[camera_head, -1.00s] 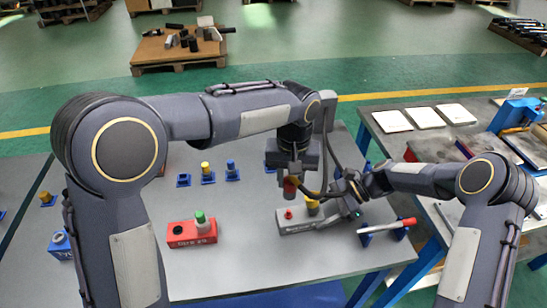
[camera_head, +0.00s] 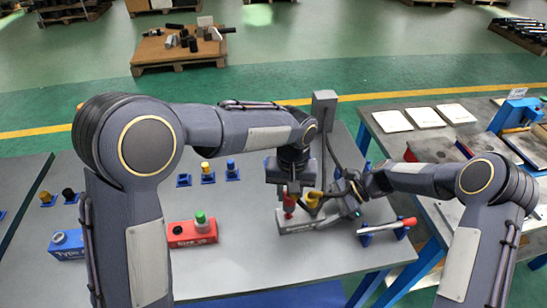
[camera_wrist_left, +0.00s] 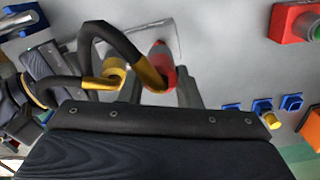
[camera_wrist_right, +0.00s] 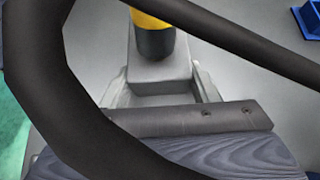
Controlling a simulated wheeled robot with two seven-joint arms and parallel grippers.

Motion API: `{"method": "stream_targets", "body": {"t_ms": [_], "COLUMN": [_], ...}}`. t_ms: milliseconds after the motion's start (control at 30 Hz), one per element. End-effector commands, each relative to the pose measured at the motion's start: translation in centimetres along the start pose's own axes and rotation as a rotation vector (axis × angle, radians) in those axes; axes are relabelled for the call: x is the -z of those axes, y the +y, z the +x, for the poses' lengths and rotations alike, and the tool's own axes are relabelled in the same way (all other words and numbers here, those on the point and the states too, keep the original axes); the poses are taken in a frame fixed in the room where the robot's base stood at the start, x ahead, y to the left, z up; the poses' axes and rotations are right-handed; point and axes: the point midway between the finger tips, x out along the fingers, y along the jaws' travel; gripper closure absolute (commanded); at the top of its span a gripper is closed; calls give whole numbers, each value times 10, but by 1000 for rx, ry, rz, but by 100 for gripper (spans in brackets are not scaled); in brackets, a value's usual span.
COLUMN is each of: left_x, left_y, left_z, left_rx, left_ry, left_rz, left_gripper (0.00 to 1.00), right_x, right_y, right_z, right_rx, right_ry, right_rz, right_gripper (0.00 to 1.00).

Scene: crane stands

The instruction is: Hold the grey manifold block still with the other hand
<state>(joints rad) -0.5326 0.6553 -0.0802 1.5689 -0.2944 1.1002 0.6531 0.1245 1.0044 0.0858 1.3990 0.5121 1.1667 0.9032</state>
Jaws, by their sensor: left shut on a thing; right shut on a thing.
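The grey manifold block (camera_head: 296,224) lies on the grey table; it also shows in the left wrist view (camera_wrist_left: 150,38) and right wrist view (camera_wrist_right: 160,92). My right gripper (camera_head: 350,208) is shut on the block's right end. A yellow fitting with a dark base (camera_wrist_right: 153,32) stands upright on the block. My left gripper (camera_head: 289,188) is shut on a red hose coupling (camera_head: 289,203), held upright at the block's red port. Whether it is fully seated is hidden. The coupling also shows in the left wrist view (camera_wrist_left: 161,66), beside the yellow fitting (camera_wrist_left: 113,72).
Black hoses (camera_wrist_left: 110,35) loop close around both grippers. A red block with a green-topped plug (camera_head: 201,222) stands left. A red-handled tool (camera_head: 390,228) rests on blue supports at right. Small blue holders (camera_head: 207,178) stand behind. The table's front middle is clear.

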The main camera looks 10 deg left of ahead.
Motion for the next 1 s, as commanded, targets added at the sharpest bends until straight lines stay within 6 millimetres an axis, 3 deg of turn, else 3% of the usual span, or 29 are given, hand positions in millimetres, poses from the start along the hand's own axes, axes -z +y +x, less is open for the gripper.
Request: {"method": "stream_targets", "body": {"t_ms": [1000], "left_x": [0], "left_y": [0], "left_z": [21], "left_rx": [0], "left_ry": [0], "left_rz": [0], "left_gripper": [95], "right_x": [-1], "right_y": [0], "right_z": [0], "right_rx": [-1], "right_ry": [-1], "right_rz": [-1], "right_gripper": [77]}}
